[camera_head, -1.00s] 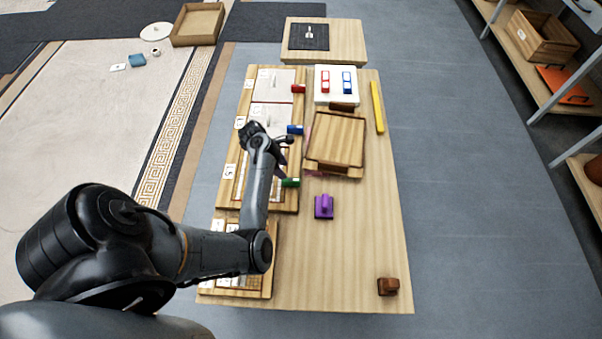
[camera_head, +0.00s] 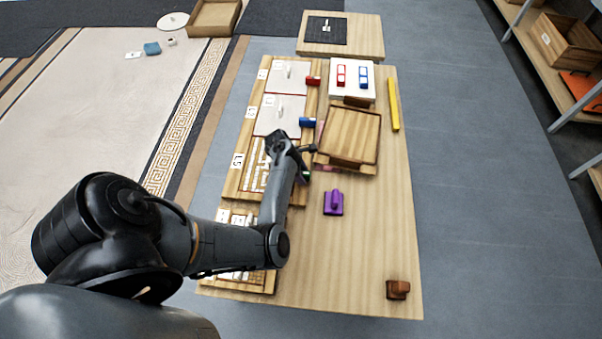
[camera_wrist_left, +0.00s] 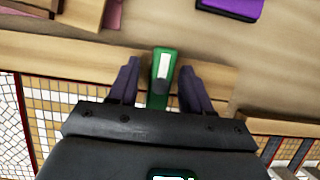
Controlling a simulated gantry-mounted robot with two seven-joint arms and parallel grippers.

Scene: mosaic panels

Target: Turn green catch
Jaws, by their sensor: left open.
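The green catch (camera_wrist_left: 161,78) shows in the left wrist view as a green block with a pale strip and a dark round spot, on the wooden frame edge (camera_wrist_left: 60,50) of a mosaic panel. My left gripper (camera_wrist_left: 158,80) is open, with one finger on each side of the catch and a gap visible on both sides. In the head view my left gripper (camera_head: 304,162) is over the right edge of the third mosaic panel (camera_head: 255,172), and it mostly hides the catch there. My right gripper is not in view.
A red catch (camera_head: 313,80) and a blue catch (camera_head: 307,122) sit on panel edges farther back. A wooden tray (camera_head: 350,137) stands close to the right of the gripper. A purple handled block (camera_head: 333,203) lies nearby. The table's front right is mostly clear.

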